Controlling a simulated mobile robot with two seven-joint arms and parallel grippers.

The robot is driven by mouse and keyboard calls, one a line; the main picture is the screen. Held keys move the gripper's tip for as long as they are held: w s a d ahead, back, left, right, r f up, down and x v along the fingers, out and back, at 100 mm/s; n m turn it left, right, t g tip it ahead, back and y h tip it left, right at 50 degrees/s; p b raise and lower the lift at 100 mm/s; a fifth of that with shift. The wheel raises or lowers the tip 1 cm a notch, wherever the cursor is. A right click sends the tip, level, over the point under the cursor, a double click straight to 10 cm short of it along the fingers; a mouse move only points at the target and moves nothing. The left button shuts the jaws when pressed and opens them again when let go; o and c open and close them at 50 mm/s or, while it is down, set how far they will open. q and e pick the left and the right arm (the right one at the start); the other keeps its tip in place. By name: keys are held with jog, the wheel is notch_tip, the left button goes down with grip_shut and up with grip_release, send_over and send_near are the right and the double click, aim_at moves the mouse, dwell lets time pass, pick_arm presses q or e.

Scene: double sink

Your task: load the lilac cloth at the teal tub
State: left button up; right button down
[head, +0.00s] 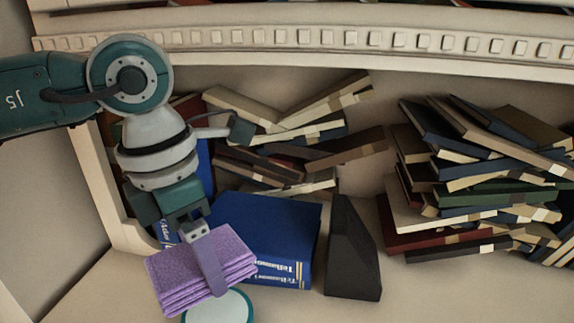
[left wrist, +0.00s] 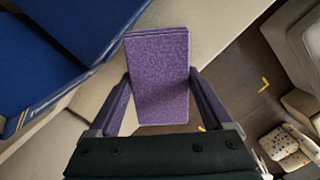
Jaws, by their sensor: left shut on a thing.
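The lilac cloth (head: 190,275) is a folded, layered stack in the lower left of the head view. My left gripper (head: 208,262) is shut on it, and one purple finger lies across its near side. In the left wrist view the cloth (left wrist: 160,75) sits between the two fingers of my left gripper (left wrist: 161,100). A round pale thing with a teal rim (head: 220,308) shows below the cloth, partly hidden by it and cut by the picture's bottom edge. I cannot tell whether it is the teal tub. My right gripper is not in view.
A large blue book (head: 265,235) stands just behind the cloth, with a black wedge bookend (head: 350,255) to its right. Heaped books (head: 480,180) fill the shelf at the right. Bare shelf surface (head: 440,295) lies at the front right. The left wrist view shows the floor (left wrist: 240,80) beyond the edge.

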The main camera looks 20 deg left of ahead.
aim_at(219, 313)
pick_arm(q)
jog(key=shift+s+d+f, duration=0.15)
jog(key=shift+d+f, duration=0.05)
jog(key=shift+d, duration=0.15)
jog(key=shift+d+f+m, duration=0.1)
jog(key=shift+f+m, duration=0.15)
jog(key=shift+m, duration=0.05)
jog(key=shift+f+b, duration=0.6)
jog(key=shift+b, duration=0.05)
notch_tip(219, 313, down, 4)
jog(key=b, duration=0.3)
jog(key=shift+f+b, duration=0.25)
jog(key=shift+b, duration=0.05)
jog(key=shift+f+b, duration=0.45)
jog(key=shift+f, duration=0.05)
dwell(0.8)
notch_tip(219, 313, up, 7)
jog(key=p, duration=0.5)
jog(key=shift+r+p, duration=0.1)
jog(key=shift+p, duration=0.3)
